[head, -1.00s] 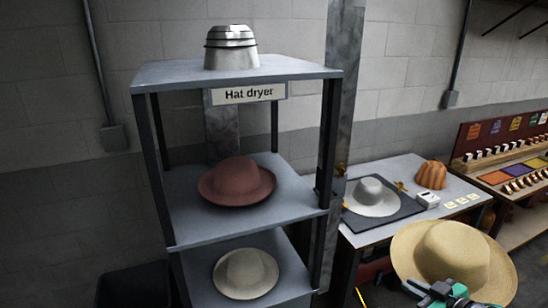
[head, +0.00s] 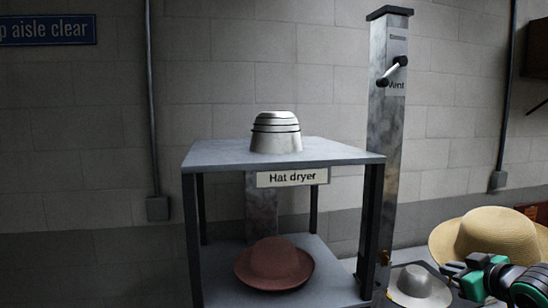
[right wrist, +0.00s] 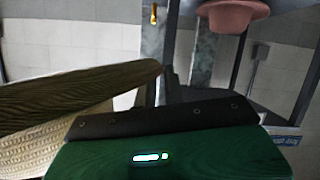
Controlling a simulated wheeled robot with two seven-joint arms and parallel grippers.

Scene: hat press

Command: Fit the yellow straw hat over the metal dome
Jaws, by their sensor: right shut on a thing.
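The yellow straw hat (head: 487,236) is at the right of the head view, crown up, with its wide brim out to the sides. My right gripper (head: 462,274) is shut on the hat at its near brim; the fingertips are partly hard to make out. In the right wrist view the woven straw hat (right wrist: 60,115) fills the left side, close to the gripper. The metal dome (head: 275,133) stands on the top shelf of the hat dryer (head: 215,153), left of the hat and clearly apart from it. My left gripper is not in view.
A dark red hat (head: 273,265) lies on the shelf below the dome. A metal vent post (head: 386,140) with a handle stands between the dryer and my right gripper. A grey-white hat (head: 419,287) sits low beside the post. The space above the dome is clear.

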